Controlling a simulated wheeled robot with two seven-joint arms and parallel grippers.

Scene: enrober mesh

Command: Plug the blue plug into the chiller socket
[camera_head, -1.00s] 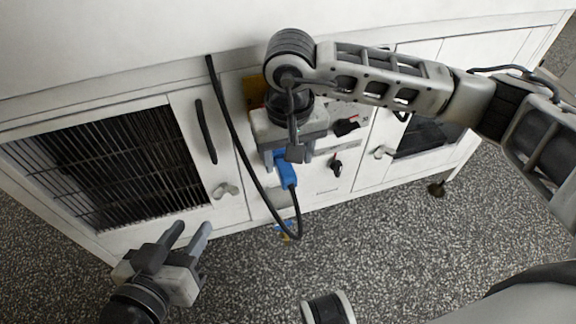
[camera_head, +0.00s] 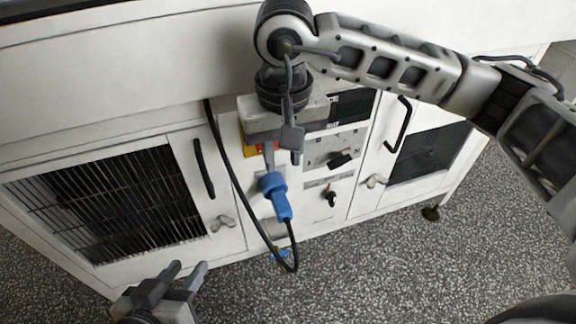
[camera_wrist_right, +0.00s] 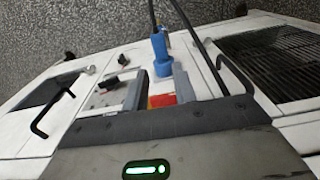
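The blue plug (camera_head: 282,206) with its black cable is at the white front panel, its cable end pointing down. A wider blue collar (camera_head: 272,183) is at its upper end; I cannot tell whether this is the chiller socket or how deep the plug sits. The plug also shows in the right wrist view (camera_wrist_right: 161,52). My right gripper (camera_head: 283,162) is above the plug, with its fingers apart and nothing visibly held. In the right wrist view its fingers (camera_wrist_right: 158,88) are spread, with the plug beyond them. My left gripper (camera_head: 186,270) is open and empty at lower left.
The black cable (camera_head: 235,170) hangs in a loop down the panel. A black grille (camera_head: 110,205) and a door handle (camera_head: 203,168) are to the left. Black knobs (camera_head: 331,197) and another handle (camera_head: 398,125) are to the right. Speckled floor (camera_head: 390,270) is clear in front.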

